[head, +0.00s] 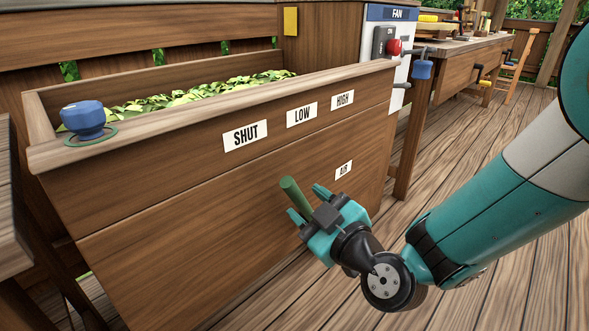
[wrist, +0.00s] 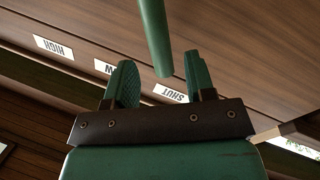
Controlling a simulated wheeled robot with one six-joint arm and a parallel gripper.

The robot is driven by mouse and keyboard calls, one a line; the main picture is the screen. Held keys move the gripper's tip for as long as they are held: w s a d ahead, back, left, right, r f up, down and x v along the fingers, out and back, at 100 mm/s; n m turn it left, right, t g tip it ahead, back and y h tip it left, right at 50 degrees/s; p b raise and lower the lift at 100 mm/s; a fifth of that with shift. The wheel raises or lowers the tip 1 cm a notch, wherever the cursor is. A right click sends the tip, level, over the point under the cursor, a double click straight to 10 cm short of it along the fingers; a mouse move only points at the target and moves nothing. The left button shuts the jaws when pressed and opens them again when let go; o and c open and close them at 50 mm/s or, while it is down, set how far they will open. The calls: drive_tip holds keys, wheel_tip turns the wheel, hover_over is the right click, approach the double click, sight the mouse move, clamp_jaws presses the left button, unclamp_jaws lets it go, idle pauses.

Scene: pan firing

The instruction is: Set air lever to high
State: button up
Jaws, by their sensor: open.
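The air lever is a green rod (head: 292,192) in front of the wooden box, below the SHUT and LOW labels in the head view. In the wrist view the rod (wrist: 154,35) comes down from the top edge, and its end lies between the fingers. My gripper (head: 307,203) is open, with one finger on each side of the rod and no clear contact. The gripper also shows in the wrist view (wrist: 160,82). The HIGH label (head: 342,99) is right of LOW (head: 301,115) and SHUT (head: 245,135). The AIR label (head: 343,170) is lower right. The rod's lower part is hidden behind the gripper.
A blue knob (head: 84,119) stands on the box's left rim, and leaves fill the box. A FAN panel (head: 397,14) with a red button (head: 394,47) is behind its right end. A workbench (head: 470,48) stands farther back. The deck at right is open.

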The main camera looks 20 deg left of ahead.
sight(297, 194)
drive_tip(key=p+x, duration=0.2)
drive_tip(key=x, duration=0.1)
drive_tip(key=shift+w+a+r+p, duration=0.15)
drive_tip(key=shift+a+r+p, duration=0.05)
drive_tip(key=shift+a+p, duration=0.1)
drive_tip(key=shift+w+a+f+p, duration=0.2)
drive_tip(key=shift+w+a+p, duration=0.1)
drive_tip(key=shift+w+a, duration=0.15)
drive_tip(key=shift+c, duration=0.3)
clamp_jaws()
